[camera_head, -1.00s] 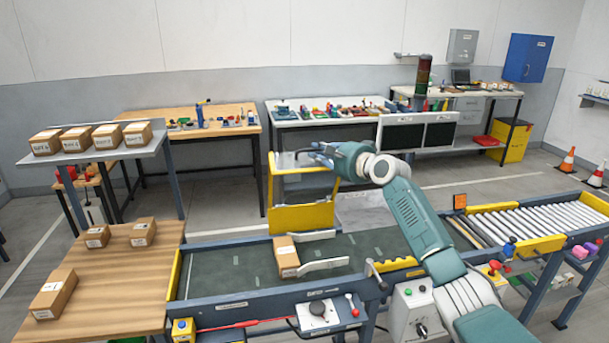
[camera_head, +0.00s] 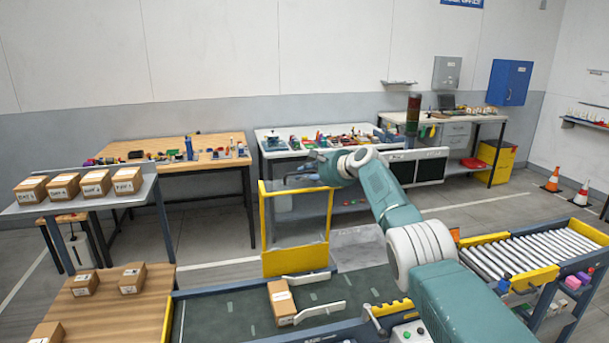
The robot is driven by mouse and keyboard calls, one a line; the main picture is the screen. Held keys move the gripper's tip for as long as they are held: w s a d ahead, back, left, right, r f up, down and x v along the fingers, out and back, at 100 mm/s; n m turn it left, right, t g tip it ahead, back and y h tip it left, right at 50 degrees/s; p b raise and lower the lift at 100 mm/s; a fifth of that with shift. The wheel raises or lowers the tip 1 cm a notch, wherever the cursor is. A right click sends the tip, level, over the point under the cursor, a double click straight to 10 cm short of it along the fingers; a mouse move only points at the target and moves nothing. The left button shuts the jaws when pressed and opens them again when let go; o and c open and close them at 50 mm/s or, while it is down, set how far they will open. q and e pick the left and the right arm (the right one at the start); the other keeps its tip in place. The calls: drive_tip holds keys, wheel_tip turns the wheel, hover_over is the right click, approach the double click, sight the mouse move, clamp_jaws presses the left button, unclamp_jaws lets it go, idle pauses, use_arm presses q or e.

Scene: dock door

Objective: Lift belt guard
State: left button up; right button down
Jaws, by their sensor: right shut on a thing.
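The belt guard (camera_head: 295,262) is a yellow frame with a see-through panel and a solid yellow lower part. It stands upright at the far side of the dark conveyor belt (camera_head: 230,317). My right gripper (camera_head: 300,179) is at the top of the guard and is shut on it. The fingers are small in the picture, so the exact grip is hard to see. My left gripper is not in view.
A cardboard box (camera_head: 281,302) lies on the belt beside pale deflector arms. A wooden table (camera_head: 115,308) and a shelf (camera_head: 80,196) with boxes stand at left. Workbenches line the back. A roller conveyor (camera_head: 535,257) is at right.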

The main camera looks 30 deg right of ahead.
drive_tip(key=shift+w+r, duration=0.2)
drive_tip(key=shift+r, duration=0.25)
drive_tip(key=shift+d, duration=0.1)
drive_tip(key=c, duration=1.7)
unclamp_jaws()
drive_tip(key=shift+r, duration=0.1)
drive_tip(key=shift+o, duration=0.2)
drive_tip(key=shift+s, duration=0.25)
drive_tip(key=shift+s, duration=0.1)
